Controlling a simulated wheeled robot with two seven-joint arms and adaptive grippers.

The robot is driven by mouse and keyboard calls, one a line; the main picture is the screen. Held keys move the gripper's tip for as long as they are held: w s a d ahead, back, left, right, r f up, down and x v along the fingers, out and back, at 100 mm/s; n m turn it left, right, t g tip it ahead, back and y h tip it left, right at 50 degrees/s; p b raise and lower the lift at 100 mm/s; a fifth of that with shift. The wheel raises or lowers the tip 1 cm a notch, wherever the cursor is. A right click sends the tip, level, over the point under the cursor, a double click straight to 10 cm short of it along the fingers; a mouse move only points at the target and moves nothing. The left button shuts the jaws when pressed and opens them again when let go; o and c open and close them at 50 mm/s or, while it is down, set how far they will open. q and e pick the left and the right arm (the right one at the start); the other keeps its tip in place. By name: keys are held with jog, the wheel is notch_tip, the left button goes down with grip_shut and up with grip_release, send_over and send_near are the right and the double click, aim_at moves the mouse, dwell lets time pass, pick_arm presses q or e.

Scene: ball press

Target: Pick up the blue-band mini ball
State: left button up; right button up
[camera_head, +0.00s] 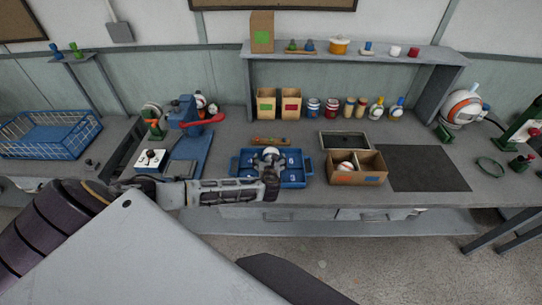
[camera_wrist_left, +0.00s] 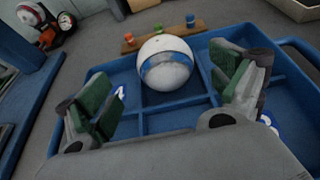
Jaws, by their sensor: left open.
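The blue-band mini ball (camera_wrist_left: 166,63) is white with a blue band and sits in the blue compartment tray. It shows in the left wrist view between and just beyond my open left gripper (camera_wrist_left: 168,100). In the head view the ball (camera_head: 270,153) sits at the far side of the blue tray (camera_head: 304,180), with my left gripper (camera_head: 271,178) over the tray. The green-padded fingers stand apart, one on either side of the ball's line, with nothing between them. Other blue-marked items in the tray are partly hidden by the fingers. My right gripper is not in view.
A blue press (camera_head: 190,130) stands to the left. A dark mat (camera_head: 422,168) leaves clear room at the right.

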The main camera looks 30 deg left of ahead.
pick_arm(q)
jog(key=shift+w+a+f, duration=0.2)
jog(key=shift+w, duration=0.35)
jog(key=shift+w+a+f, duration=0.15)
jog(key=shift+w+f, duration=0.05)
jog(key=shift+w, duration=0.35)
jog(key=shift+x, duration=1.2)
jog(key=shift+c, duration=0.4)
jog(key=c, duration=1)
